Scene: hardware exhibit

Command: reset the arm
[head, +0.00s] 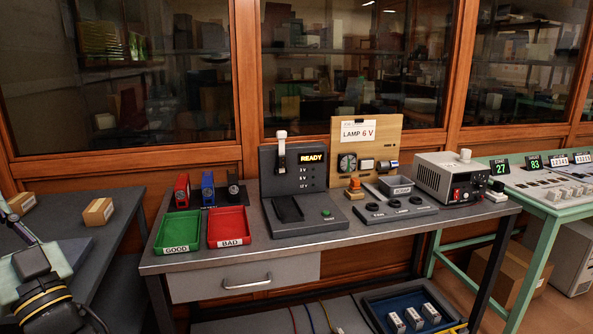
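Part of my own arm (40,280) shows at the lower left edge of the head view, as pale, black and yellow parts in front of the left table. No fingertips of my gripper can be made out, so I cannot see whether it holds anything. The arm parts appear apart from the middle bench.
The middle bench (220,263) carries a green GOOD tray (160,238), a red BAD tray (245,222), a READY tester (308,180), a LAMP 6 V board (390,130) and a power supply (435,180). A small carton (97,211) lies on the left table (115,235).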

